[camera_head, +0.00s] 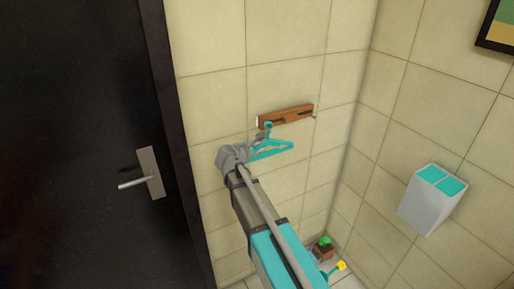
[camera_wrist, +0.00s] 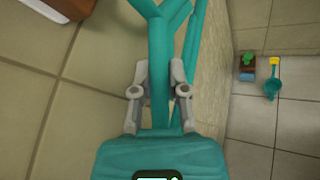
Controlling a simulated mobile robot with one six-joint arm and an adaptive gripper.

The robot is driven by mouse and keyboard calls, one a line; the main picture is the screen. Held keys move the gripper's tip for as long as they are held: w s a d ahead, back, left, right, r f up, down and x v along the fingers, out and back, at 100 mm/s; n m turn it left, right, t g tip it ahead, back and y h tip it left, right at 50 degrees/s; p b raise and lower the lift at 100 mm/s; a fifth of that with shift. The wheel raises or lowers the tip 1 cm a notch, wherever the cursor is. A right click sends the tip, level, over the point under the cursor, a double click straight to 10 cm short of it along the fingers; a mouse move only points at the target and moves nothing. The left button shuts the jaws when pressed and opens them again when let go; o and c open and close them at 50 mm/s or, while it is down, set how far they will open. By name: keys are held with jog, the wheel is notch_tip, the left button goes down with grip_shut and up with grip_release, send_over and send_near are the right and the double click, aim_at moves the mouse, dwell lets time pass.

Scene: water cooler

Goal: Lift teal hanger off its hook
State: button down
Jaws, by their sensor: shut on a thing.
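The teal hanger (camera_head: 272,149) is just below and in front of the wooden hook rack (camera_head: 286,116) on the tiled wall. Its top reaches up to the left part of the rack; I cannot tell whether it still touches a hook. My gripper (camera_head: 258,138) is at the hanger's upper part. In the wrist view my gripper (camera_wrist: 160,88) has a finger on each side of the teal hanger (camera_wrist: 161,50) and is shut on it. The rack (camera_wrist: 68,8) shows only as a brown corner at the top left there.
A dark door (camera_head: 75,150) with a metal handle (camera_head: 148,174) stands on the left. A white box with a teal top (camera_head: 432,200) is on the right. A small green plant (camera_head: 324,244) and a teal watering can (camera_wrist: 272,84) are on the floor below.

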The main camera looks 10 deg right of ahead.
jog(key=s+d, duration=0.2)
jog(key=s, duration=0.6)
jog(key=shift+s+d, duration=0.25)
jog(key=shift+d, duration=0.15)
dwell(1.4)
dwell(0.4)
